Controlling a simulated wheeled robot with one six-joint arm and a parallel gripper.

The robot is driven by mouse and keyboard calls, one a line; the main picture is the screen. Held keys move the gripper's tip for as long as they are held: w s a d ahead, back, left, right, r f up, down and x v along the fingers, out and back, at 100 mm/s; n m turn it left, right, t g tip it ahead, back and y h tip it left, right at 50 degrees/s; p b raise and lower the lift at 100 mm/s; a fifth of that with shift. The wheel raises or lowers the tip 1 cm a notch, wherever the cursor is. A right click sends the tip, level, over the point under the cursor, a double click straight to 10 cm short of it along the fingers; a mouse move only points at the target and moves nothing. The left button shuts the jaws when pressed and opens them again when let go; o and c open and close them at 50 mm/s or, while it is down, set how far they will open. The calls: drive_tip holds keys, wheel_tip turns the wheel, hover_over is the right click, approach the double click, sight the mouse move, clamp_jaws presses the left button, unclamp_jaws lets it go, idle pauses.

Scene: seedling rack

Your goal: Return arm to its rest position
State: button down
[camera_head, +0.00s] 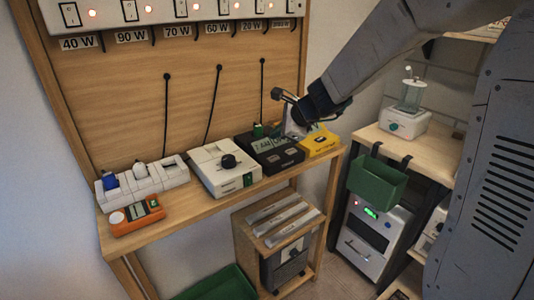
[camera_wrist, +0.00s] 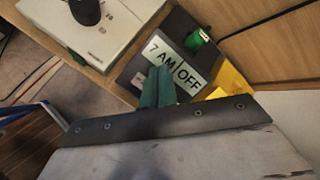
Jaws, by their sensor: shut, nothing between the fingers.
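My arm comes in from the upper right in the head view, with my gripper (camera_head: 292,128) above the back right of the wooden bench (camera_head: 200,205). In the wrist view the teal fingers of my gripper (camera_wrist: 157,88) are together, with nothing held between them. They overlap the view of the black box (camera_wrist: 127,76) with a "7 AM | OFF" label and a green switch (camera_wrist: 197,39). That black box also shows in the head view (camera_head: 285,160), partly behind my gripper. I cannot tell whether the fingers touch it.
A white box with a black knob (camera_head: 213,178), a yellow box (camera_head: 322,142), an orange meter (camera_head: 130,222) and a power strip (camera_head: 140,185) stand on the bench. A switch panel (camera_head: 200,10) is above. A green bin (camera_head: 377,184) hangs at right.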

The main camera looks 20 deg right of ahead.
drive_tip(key=s+a+n+g+y, duration=0.1)
drive_tip(key=s+a+n+g, duration=0.15)
drive_tip(key=s+n, duration=0.45)
drive_tip(key=s+a+n+g, duration=0.1)
drive_tip(key=s+n+g, duration=0.25)
drive_tip(key=s, duration=0.45)
drive_tip(key=s+d+r+n+h, duration=0.2)
drive_tip(key=s+n, duration=0.3)
drive_tip(key=s, duration=0.6)
drive_tip(key=s+d+r+n+h, duration=0.2)
drive_tip(key=s+d+n+h, duration=0.1)
drive_tip(key=s, duration=0.8)
drive_tip(key=shift+d+r+n+g+h, duration=0.3)
drive_tip(key=shift+d+n, duration=0.15)
drive_tip(key=shift+n, duration=0.8)
